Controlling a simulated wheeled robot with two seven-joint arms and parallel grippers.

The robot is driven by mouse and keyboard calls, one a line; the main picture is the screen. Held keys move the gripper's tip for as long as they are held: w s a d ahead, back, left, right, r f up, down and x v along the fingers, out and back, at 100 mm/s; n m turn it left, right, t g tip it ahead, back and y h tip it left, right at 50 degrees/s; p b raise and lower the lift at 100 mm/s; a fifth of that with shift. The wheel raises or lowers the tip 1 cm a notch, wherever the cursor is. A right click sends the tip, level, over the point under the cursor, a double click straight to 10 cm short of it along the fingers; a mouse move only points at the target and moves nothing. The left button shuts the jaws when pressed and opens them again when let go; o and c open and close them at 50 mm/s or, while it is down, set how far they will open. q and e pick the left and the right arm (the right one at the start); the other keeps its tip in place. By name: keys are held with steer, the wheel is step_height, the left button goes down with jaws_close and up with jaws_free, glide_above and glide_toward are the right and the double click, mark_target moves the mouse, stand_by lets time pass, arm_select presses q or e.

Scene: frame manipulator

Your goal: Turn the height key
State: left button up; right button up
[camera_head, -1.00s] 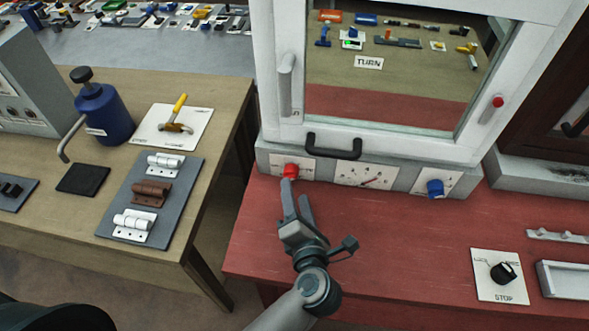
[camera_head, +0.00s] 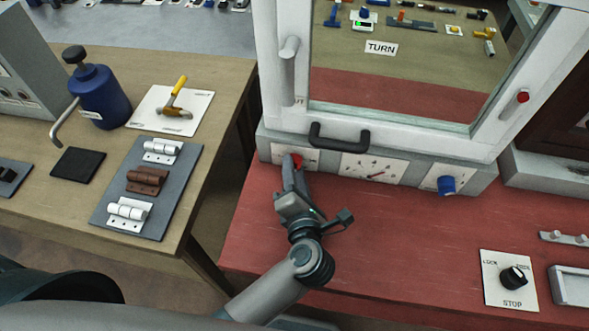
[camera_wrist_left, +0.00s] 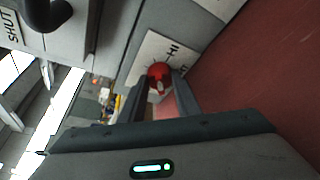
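A red knob (camera_head: 297,160) sits on a white plate at the left end of the grey panel (camera_head: 408,177) below the framed window. In the left wrist view the red knob (camera_wrist_left: 159,74) is on a white plate (camera_wrist_left: 152,56) with letters that look like "HI". My left gripper (camera_head: 291,166) is at this knob, with its fingers on either side of it. The knob lies between the fingertips (camera_wrist_left: 161,77); whether they press on it I cannot tell. The fingers partly hide it in the head view. My right gripper is not in view.
A black handle (camera_head: 339,139) is just above the panel. A dial plate (camera_head: 374,168) and a blue knob (camera_head: 446,185) are to the right. A black stop knob (camera_head: 513,278) stands on the red table (camera_head: 400,235), whose middle is clear. A side table with hinges (camera_head: 146,180) is left.

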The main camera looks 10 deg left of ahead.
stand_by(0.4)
arm_select(q)
steer(key=shift+r+n+h+p, duration=0.15)
steer(key=shift+n+h+p, duration=0.15)
steer(key=shift+n+p, duration=0.15)
steer(key=n+h+p, duration=0.1)
steer(key=n, duration=0.2)
steer(key=shift+a+r+g+h+p, duration=0.15)
steer(key=shift+a+g+h+p, duration=0.05)
steer(key=shift+g+h+p, duration=0.2)
steer(key=shift+a+n+h+p, duration=0.1)
steer(key=shift+n+h+p, duration=0.5)
steer(key=shift+n, duration=0.25)
steer(key=shift+a+n+h+p, duration=0.15)
steer(key=shift+n+h+p, duration=0.2)
steer(key=shift+n+h, duration=0.4)
steer(key=n+h, duration=0.1)
steer(key=n, duration=0.1)
steer(key=shift+a+n+h, duration=0.15)
steer(key=shift+n+h, duration=0.1)
steer(key=shift+n, duration=0.1)
steer(key=n+h+b, duration=0.1)
steer(key=n+h, duration=0.1)
steer(key=n, duration=0.2)
steer(key=shift+a, duration=0.15)
steer(key=shift+t+h, duration=0.3)
